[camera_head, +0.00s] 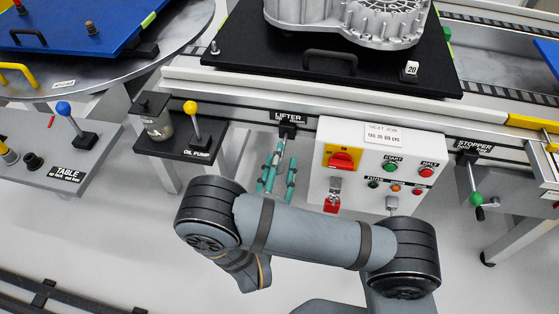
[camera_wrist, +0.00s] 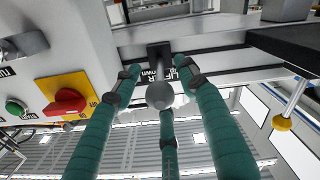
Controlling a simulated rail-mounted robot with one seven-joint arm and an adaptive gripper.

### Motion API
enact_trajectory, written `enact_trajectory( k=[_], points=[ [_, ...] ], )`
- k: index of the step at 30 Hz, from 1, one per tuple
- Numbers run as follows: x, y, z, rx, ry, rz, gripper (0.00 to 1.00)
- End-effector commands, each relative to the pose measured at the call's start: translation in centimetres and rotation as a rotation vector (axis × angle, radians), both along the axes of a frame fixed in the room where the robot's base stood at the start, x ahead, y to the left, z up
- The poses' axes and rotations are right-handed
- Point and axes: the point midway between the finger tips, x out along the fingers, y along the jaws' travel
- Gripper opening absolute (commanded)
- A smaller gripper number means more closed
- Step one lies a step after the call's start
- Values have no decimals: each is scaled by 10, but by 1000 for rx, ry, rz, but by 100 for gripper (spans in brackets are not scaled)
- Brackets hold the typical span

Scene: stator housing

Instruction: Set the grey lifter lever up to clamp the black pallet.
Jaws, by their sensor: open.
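The grey lifter lever shows in the wrist view as a round grey knob (camera_wrist: 160,95) below its black mount (camera_wrist: 158,56). In the head view the mount (camera_head: 288,130) sits on the rail front under the LIFTER label; the knob is not clearly visible there. My gripper (camera_head: 279,146), with teal fingers, is just below the mount. In the wrist view my gripper (camera_wrist: 157,82) is open, its fingers spread around the knob; I cannot tell whether any touches it. The black pallet (camera_head: 245,66) lies on the conveyor above, carrying the grey stator housing (camera_head: 345,18).
Right of the lifter is a control box (camera_head: 345,185) with a red switch (camera_head: 341,160) and buttons. The oil pump lever (camera_head: 190,108) with yellow knob stands left. The stopper lever (camera_head: 475,198) with green knob is further right. Floor below is clear.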

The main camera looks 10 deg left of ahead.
Motion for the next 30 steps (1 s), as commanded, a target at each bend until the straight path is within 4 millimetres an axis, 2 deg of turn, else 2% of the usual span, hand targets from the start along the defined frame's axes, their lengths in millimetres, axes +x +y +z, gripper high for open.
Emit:
enact_trajectory(
  k=[3, 24, 30],
  points=[
    [0, 0, 0, 0, 0, 0, 41],
    [0, 0, 0, 0, 1, -1, 0],
    [0, 0, 0, -1, 1, -1, 0]
  ],
)
